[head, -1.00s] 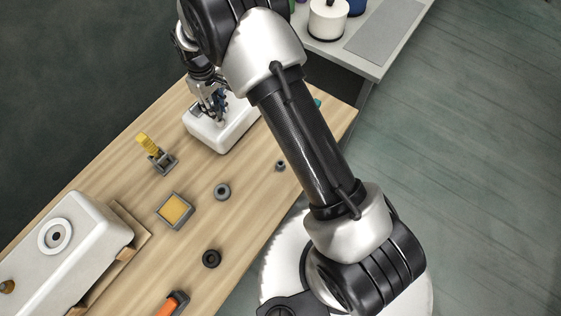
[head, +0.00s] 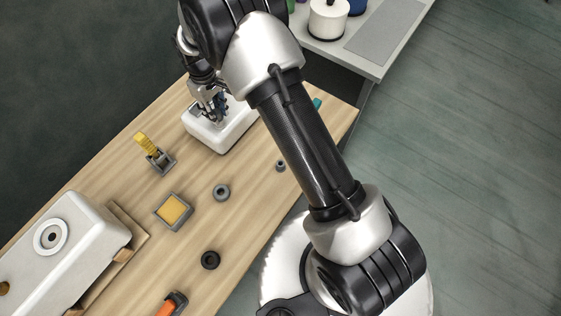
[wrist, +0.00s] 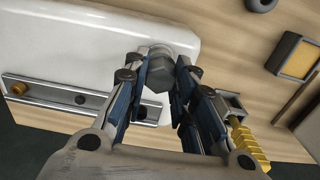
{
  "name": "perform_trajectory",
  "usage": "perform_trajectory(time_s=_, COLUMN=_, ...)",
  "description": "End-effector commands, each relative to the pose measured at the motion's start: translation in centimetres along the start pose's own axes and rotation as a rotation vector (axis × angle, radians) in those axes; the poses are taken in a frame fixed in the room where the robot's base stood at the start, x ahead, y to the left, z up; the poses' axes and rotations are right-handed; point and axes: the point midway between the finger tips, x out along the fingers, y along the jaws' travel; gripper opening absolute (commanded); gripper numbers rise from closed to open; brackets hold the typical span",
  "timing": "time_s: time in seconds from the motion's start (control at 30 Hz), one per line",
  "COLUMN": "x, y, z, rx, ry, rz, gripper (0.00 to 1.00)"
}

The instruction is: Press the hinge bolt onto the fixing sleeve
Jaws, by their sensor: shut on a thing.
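The hinge bolt (wrist: 159,82), a grey piece with a hexagonal head, is held between the blue-padded fingers of my gripper (wrist: 156,74). In the head view, my gripper (head: 214,108) is over the white housing (head: 210,138) at the far part of the bench, and the bolt is too small and covered to make out. In the wrist view, the white housing (wrist: 85,40) lies below the fingers. A pale round part (wrist: 158,48) shows just beyond the bolt head at the housing; it may be the fixing sleeve. Whether the bolt touches it is hidden.
A yellow-handled piece stands in a grey holder (head: 158,160). Nearby are a square tray with a yellow pad (head: 173,210), a grey ring (head: 221,192), a black ring (head: 210,260) and a small grey ring (head: 281,166). A larger white box (head: 85,215) is at lower left.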

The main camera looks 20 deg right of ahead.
Motion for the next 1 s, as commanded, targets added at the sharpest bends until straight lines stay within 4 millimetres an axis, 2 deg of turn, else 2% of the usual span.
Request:
perform_trajectory(time_s=0.2, x=-0.02, y=0.01, z=-0.02, rx=0.0, ry=0.001, rz=0.0, gripper=0.0)
perform_trajectory(time_s=0.23, x=-0.02, y=0.01, z=-0.02, rx=0.0, ry=0.001, rz=0.0, gripper=0.26)
perform_trajectory(time_s=0.53, x=-0.03, y=0.01, z=-0.02, rx=0.0, ry=0.0, rz=0.0, gripper=0.46)
perform_trajectory(time_s=1.0, x=0.0, y=0.0, z=0.0, rx=0.0, ry=0.0, rz=0.0, gripper=0.48)
